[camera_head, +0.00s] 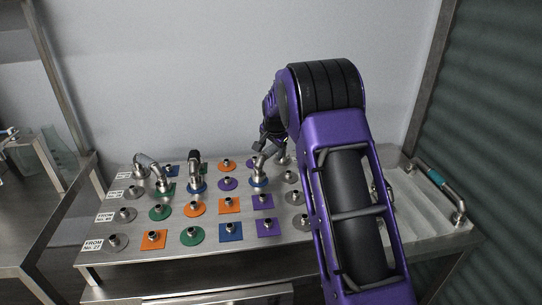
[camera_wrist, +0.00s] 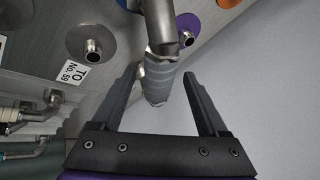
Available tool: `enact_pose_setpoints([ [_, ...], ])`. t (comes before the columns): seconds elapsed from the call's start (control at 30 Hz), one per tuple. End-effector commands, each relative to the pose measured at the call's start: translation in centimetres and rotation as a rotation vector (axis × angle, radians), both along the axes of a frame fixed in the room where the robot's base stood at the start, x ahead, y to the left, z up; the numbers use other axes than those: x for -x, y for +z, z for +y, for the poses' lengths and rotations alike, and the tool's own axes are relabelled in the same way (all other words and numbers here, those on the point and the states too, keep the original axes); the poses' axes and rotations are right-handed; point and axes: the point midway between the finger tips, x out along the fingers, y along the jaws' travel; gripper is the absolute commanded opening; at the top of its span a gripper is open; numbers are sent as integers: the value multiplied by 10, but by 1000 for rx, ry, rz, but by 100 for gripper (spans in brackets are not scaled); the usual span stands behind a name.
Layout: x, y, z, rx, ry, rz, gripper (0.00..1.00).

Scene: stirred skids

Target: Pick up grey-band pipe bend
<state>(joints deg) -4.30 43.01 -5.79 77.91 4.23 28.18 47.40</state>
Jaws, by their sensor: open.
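The grey-band pipe bend (camera_wrist: 161,78) shows in the wrist view as a metal pipe with a grey wrapped band. Its banded end lies between the two fingers of my gripper (camera_wrist: 161,74), which is open, with a gap visible on the right side. I cannot tell if the left finger touches it. In the head view the pipe bend (camera_head: 260,165) stands on a blue disc fitting near the back of the table, and my gripper (camera_head: 264,146) is at its upper end, partly hidden by my arm.
The metal table (camera_head: 120,258) carries rows of fittings on coloured discs and squares. A silver pipe bend (camera_head: 153,172) and a black-banded one (camera_head: 194,168) stand to the left. A teal-banded pipe (camera_head: 441,183) lies in the right tray. A wall is behind.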

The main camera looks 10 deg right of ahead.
Motion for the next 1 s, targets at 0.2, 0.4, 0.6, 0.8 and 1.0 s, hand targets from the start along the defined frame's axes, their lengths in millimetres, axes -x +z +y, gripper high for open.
enact_pose_setpoints([
  [0.2,-8,-13,-1,1,0,-1,77],
  [0.4,-8,-13,-1,1,0,-1,71],
  [0.6,-8,-13,-1,1,0,-1,35],
  [0.8,-8,-13,-1,1,0,-1,0],
  [1.0,-8,-12,-1,1,0,-1,0],
])
